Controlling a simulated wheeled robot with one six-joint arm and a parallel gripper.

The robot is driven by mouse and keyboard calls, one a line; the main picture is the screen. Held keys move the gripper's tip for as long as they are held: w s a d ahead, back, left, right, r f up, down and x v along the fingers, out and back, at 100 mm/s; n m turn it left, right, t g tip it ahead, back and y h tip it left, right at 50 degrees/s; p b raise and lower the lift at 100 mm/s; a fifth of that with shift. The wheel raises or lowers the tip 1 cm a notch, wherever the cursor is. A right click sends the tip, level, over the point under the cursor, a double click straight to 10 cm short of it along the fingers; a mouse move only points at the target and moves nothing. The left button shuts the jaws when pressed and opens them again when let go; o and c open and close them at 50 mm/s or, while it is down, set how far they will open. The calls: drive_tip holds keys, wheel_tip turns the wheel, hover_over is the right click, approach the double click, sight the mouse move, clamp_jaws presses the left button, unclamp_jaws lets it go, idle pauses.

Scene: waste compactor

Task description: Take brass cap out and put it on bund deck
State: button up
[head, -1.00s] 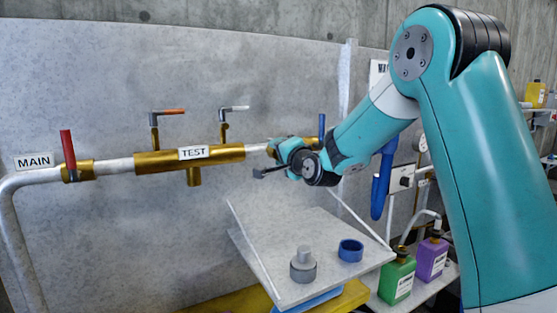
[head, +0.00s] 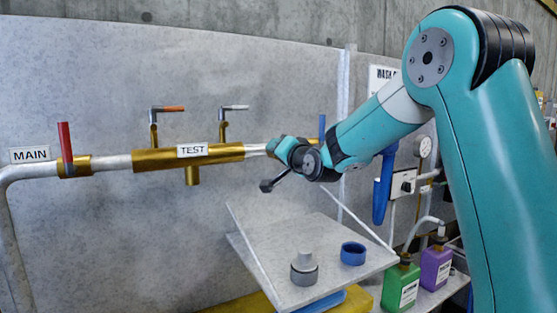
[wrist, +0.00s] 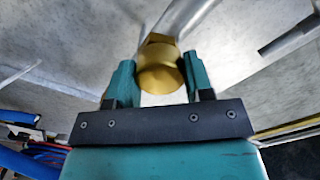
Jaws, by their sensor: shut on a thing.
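The brass cap (wrist: 160,72) sits between the two teal fingers of my gripper (wrist: 160,82) in the wrist view, and the fingers are shut on it. A brass hex part shows right behind the cap, with a grey pipe beyond it; I cannot tell whether the cap is still joined to them. In the head view my gripper (head: 272,147) is at the right end of the TEST pipe, and the cap is hidden there. A grey deck (head: 325,273), which looks like the bund deck, lies below my gripper above a yellow base (head: 240,303).
A grey stepped fitting (head: 304,270) and a blue ring (head: 353,253) stand on the deck. The pipe carries a red lever (head: 66,143) and a TEST label (head: 193,150). A blue hanging part (head: 383,183), a green bottle (head: 401,288) and a purple bottle (head: 435,266) are at the right.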

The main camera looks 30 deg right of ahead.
drive_tip(key=shift+f+n, duration=0.15)
drive_tip(key=shift+n, duration=0.15)
drive_tip(key=shift+a+f+n+b, duration=0.1)
drive_tip(key=shift+f+n+b, duration=0.05)
drive_tip(key=shift+n+b, duration=1.75)
drive_tip(key=shift+r+n, duration=0.2)
drive_tip(key=shift+n, duration=0.3)
drive_tip(key=o, duration=1.1)
drive_tip(key=shift+c, duration=0.3)
drive_tip(key=shift+r, duration=0.1)
